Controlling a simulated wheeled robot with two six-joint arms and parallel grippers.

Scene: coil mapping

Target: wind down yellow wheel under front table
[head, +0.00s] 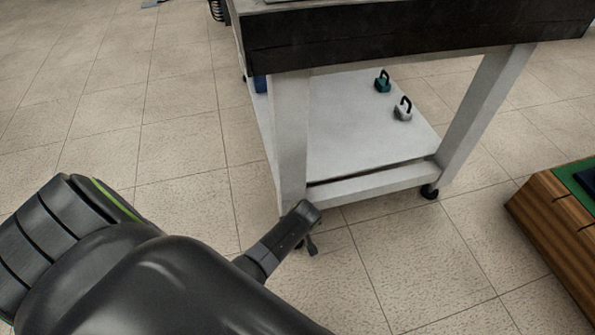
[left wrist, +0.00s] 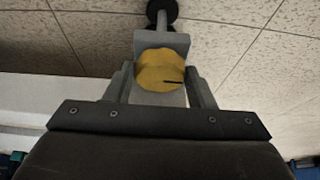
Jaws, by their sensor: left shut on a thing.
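The yellow wheel (left wrist: 160,72) shows in the left wrist view, a lobed knob with a dark mark, set by a grey bracket and dark caster. My left gripper (left wrist: 161,90) is shut on it, one finger on each side. In the head view, my left gripper (head: 306,214) is at the foot of the near left leg of the front table (head: 292,140). The yellow wheel is hidden there behind my gripper and the leg. My right gripper is in neither view.
The table's white lower shelf (head: 345,135) holds a teal weight (head: 383,85) and a grey weight (head: 403,112) with black handles. A black caster (head: 429,191) stands under the near right leg. A wooden box (head: 555,215) stands at the right. Tiled floor around is mostly clear.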

